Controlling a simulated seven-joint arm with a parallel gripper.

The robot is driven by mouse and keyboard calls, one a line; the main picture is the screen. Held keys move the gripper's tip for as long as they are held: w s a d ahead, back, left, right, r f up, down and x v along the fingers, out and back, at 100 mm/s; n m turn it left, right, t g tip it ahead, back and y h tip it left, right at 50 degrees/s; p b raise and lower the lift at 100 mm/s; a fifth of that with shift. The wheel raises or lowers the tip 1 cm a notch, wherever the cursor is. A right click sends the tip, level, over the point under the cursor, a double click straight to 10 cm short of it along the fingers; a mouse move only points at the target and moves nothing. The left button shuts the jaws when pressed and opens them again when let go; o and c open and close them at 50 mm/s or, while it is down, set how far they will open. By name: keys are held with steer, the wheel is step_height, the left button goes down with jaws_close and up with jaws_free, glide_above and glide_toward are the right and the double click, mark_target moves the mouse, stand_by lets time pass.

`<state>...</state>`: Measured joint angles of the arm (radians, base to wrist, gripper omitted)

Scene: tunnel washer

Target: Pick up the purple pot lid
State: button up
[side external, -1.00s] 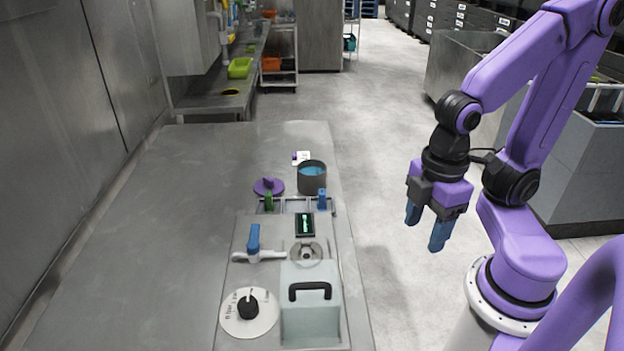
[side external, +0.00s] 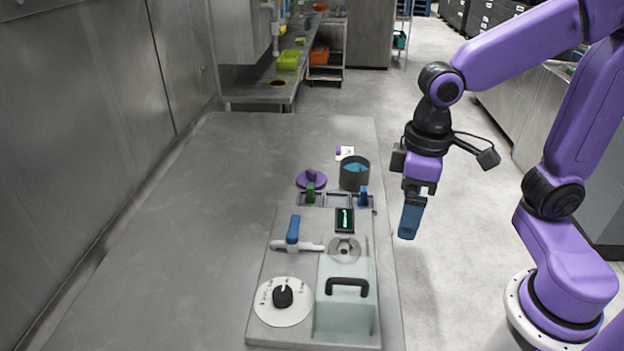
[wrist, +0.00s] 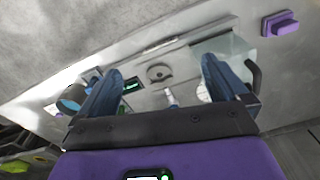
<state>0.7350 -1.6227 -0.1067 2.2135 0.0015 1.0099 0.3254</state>
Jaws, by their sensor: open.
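The purple pot lid (side external: 311,179) is a round disc with a raised knob, lying flat on the grey table left of the pot. A green block partly covers its near edge. The dark grey pot (side external: 354,174) stands open with blue inside; it also shows at the left of the wrist view (wrist: 72,98). My gripper (side external: 410,225) hangs right of the table's right edge, apart from the lid, with its blue fingers pointing down. In the wrist view my gripper (wrist: 160,72) is open with nothing held between its fingers. I cannot make out the lid there.
Nearer on the table (side external: 190,215) are a blue-handled lever (side external: 293,232), a dark screen (side external: 344,220), a black-knobbed dial (side external: 283,298) and a pale box with a black handle (side external: 347,284). A purple block (wrist: 282,24) shows in the wrist view. The table's left side is clear.

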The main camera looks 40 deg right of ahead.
steer(key=w+a+r+m, duration=0.2)
steer(key=w+m, duration=0.4)
steer(key=w, duration=0.4)
steer(key=m, duration=1.8)
glide_above(311, 171)
steer(key=f, duration=1.3)
steer(key=shift+s+d, duration=0.15)
steer(key=shift+d, duration=0.15)
steer(key=shift+a+f, duration=0.15)
steer(key=shift+f, duration=1.2)
steer(key=shift+a+f, duration=0.15)
steer(key=shift+f, duration=1.15)
steer(key=c, duration=0.8)
